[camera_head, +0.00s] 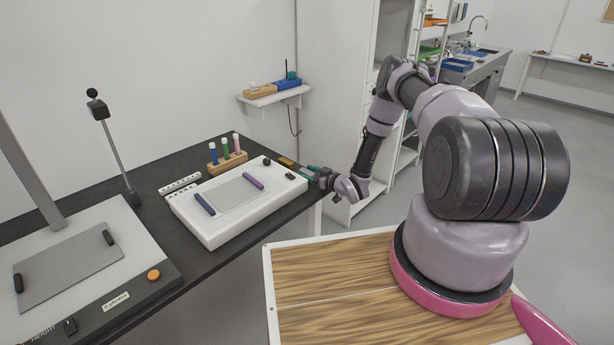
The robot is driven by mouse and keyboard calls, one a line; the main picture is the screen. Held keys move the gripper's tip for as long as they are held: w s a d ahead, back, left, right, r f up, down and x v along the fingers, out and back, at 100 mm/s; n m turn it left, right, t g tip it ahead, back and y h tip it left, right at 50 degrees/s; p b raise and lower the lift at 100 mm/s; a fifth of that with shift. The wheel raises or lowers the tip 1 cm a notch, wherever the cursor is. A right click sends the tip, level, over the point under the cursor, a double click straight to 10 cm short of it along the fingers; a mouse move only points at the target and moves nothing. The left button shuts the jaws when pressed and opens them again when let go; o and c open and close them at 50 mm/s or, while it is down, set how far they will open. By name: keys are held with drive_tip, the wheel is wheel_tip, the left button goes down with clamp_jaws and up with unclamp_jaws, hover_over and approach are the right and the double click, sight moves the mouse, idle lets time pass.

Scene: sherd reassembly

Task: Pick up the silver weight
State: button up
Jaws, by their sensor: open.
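I cannot make out a silver weight in the head view; it may be hidden or too small to tell. My gripper (304,170) is at the far right end of the black bench (150,258), beside the right end of a white box-shaped device (240,222). Its fingers point left, toward the device's far right corner, and are open. They are small in the picture, and I see nothing between them. A small yellow piece (286,161) shows just beyond the fingertips; I cannot tell what it is.
The white device carries a blue bar (204,204) and a purple bar (253,181). A wooden rack (226,163) with coloured tubes stands behind it. A light stand-like device (70,265) fills the bench's left. A wall shelf (272,96) hangs above.

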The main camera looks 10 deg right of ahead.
clamp_jaws()
drive_tip(key=shift+r, duration=0.1)
